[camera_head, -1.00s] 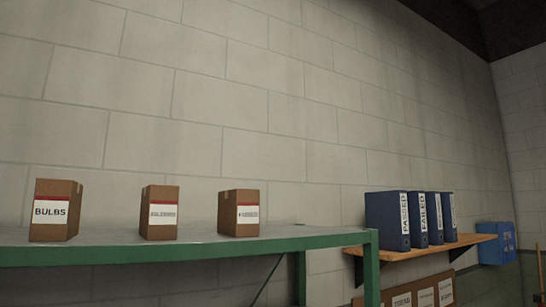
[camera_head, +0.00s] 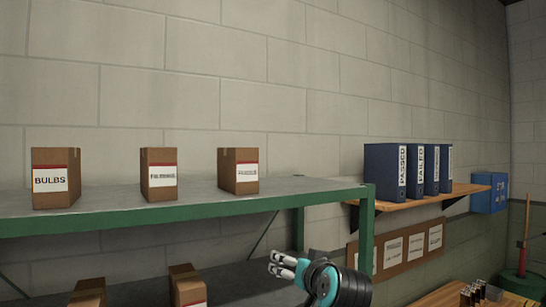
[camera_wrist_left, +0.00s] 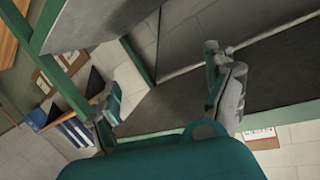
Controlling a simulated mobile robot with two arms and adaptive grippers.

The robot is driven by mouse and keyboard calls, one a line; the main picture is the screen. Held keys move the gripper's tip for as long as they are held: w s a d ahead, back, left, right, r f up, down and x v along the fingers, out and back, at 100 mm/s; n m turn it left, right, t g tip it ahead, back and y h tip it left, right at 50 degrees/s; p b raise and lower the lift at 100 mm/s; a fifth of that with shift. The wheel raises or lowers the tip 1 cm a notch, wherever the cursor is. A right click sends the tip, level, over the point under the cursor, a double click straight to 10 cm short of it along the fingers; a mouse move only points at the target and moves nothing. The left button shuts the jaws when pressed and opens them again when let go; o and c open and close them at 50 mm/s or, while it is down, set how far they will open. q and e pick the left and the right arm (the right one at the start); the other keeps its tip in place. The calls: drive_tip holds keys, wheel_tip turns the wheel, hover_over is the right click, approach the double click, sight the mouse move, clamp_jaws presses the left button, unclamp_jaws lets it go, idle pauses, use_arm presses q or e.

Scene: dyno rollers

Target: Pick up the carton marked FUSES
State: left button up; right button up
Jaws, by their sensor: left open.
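Three brown cartons stand on the upper shelf in the head view. The left carton (camera_head: 57,179) reads BULBS; the labels of the middle carton (camera_head: 160,175) and right carton (camera_head: 238,171) are too blurred to read surely. Two more cartons, a left one (camera_head: 88,293) and a right one (camera_head: 187,287), show below, with no readable label. I cannot tell which carton is marked FUSES. My left gripper (camera_head: 283,264) is open and empty, in front of the shelf and right of the lower cartons. Its spread fingers show in the left wrist view (camera_wrist_left: 165,95). My right gripper is out of view.
The green-framed shelf (camera_head: 200,216) has an upper deck above the lower cartons and a post at its right end. Blue binders (camera_head: 402,170) stand on a wooden wall shelf (camera_head: 432,199) at right. A blue box (camera_head: 489,192) hangs beyond.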

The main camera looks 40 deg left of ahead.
use_arm(q)
drive_tip(key=s+a+r+n+g+y, duration=0.1)
drive_tip(key=s+r+n+y, duration=0.1)
drive_tip(key=r, duration=1)
drive_tip(key=s+a+r+n+g+y, duration=0.1)
drive_tip(key=s+r+n+y, duration=0.1)
drive_tip(key=r, duration=1)
drive_tip(key=s+n, duration=0.1)
drive_tip(key=s, duration=0.1)
drive_tip(key=shift+s+r+n, duration=0.2)
drive_tip(key=shift+s+n, duration=0.2)
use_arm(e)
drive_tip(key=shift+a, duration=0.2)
use_arm(q)
drive_tip(key=shift+d, duration=0.1)
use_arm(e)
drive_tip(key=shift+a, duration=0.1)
